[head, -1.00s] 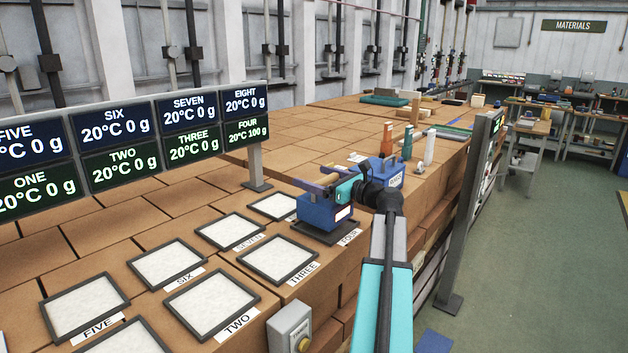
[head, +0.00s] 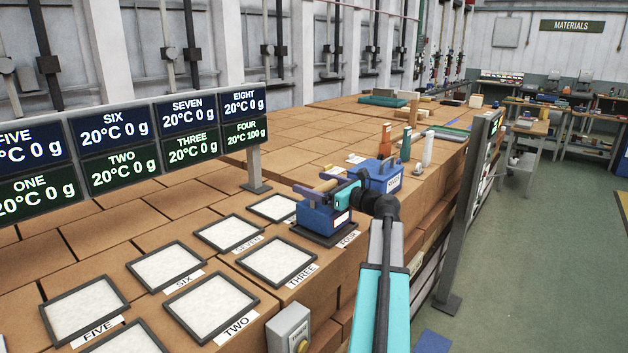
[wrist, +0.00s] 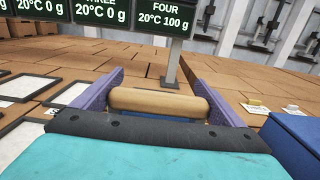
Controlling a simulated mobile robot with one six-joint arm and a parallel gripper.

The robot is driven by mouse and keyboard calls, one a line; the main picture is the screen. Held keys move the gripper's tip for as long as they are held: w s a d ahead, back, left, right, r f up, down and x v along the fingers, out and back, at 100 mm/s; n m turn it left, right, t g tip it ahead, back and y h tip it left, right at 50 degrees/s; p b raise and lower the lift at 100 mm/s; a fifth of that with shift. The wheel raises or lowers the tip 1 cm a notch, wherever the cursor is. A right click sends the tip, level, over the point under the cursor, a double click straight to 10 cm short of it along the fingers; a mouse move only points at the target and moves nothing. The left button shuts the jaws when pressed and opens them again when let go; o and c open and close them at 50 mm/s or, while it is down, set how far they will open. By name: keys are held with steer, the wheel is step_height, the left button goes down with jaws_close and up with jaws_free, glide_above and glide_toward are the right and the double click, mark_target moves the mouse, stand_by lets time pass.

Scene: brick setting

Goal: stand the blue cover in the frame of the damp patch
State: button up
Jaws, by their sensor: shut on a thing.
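The blue cover (head: 318,221) is a box with a pale wooden bar handle (head: 325,186) on top. It stands upright at the dark frame labelled FOUR (head: 318,240), at the right end of the near row; the patch under it is hidden. My gripper (head: 314,187) is above the cover, with its purple fingers on either side of the handle. In the wrist view, the fingers close on the ends of the handle (wrist: 158,103), and a strip of blue shows below it. The uncovered patches all look white; I cannot tell a damp one by its surface.
Frame THREE (head: 302,271), SEVEN (head: 255,229) and others lie empty nearby. A sign board (head: 165,140) behind them reads 100 g at FOUR, 0 g on the other readable panels. A blue box (head: 392,178), orange and teal bottles and a white cylinder stand beyond the cover.

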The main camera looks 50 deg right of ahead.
steer(key=shift+f, duration=0.75)
steer(key=o, duration=1.8)
steer(key=shift+f, duration=0.2)
steer(key=shift+s, duration=0.1)
steer(key=shift+r, duration=0.15)
steer(key=s+b, duration=0.2)
steer(key=s, duration=1)
steer(key=shift+d, duration=0.45)
